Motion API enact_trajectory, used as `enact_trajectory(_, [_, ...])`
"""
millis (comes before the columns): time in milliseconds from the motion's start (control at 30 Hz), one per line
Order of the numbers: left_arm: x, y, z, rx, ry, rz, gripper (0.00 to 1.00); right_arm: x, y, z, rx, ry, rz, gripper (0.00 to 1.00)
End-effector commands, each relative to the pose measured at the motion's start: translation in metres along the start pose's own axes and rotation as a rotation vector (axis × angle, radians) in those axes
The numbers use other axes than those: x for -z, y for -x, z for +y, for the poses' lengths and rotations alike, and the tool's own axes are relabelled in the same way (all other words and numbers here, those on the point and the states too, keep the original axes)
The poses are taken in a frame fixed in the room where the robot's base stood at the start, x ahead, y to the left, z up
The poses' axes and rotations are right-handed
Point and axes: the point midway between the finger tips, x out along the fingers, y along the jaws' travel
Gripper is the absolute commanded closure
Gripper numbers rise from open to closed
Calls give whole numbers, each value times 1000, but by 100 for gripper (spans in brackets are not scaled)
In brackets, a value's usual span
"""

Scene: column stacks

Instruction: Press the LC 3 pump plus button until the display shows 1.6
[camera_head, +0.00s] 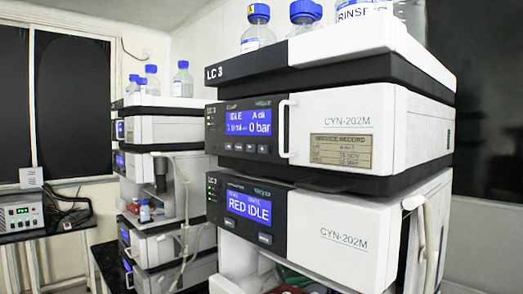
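The LC 3 stack (330,150) fills the right half of the head view, with "LC 3" on its top tray. Its upper module (340,105), marked CYN-202M, has a blue display (248,122) reading "IDLE" and "0 bar". A smaller flow figure at the display's lower left is too blurred to read. A row of small buttons (245,148) sits under the display; their symbols cannot be made out. Neither of my grippers is in view.
Bottles with blue caps (258,30) stand on the top tray. A white handle (284,128) sticks out right of the upper display. A second stack (160,130) stands behind to the left. A grey box (20,215) sits on a table at far left.

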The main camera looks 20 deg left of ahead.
Motion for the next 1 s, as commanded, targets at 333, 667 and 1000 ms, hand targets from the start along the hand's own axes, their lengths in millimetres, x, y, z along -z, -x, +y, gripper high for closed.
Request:
enact_trajectory(333, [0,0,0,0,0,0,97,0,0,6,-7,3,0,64])
enact_trajectory(667, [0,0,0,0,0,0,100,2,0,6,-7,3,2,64])
enact_trajectory(1000, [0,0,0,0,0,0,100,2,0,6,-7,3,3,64])
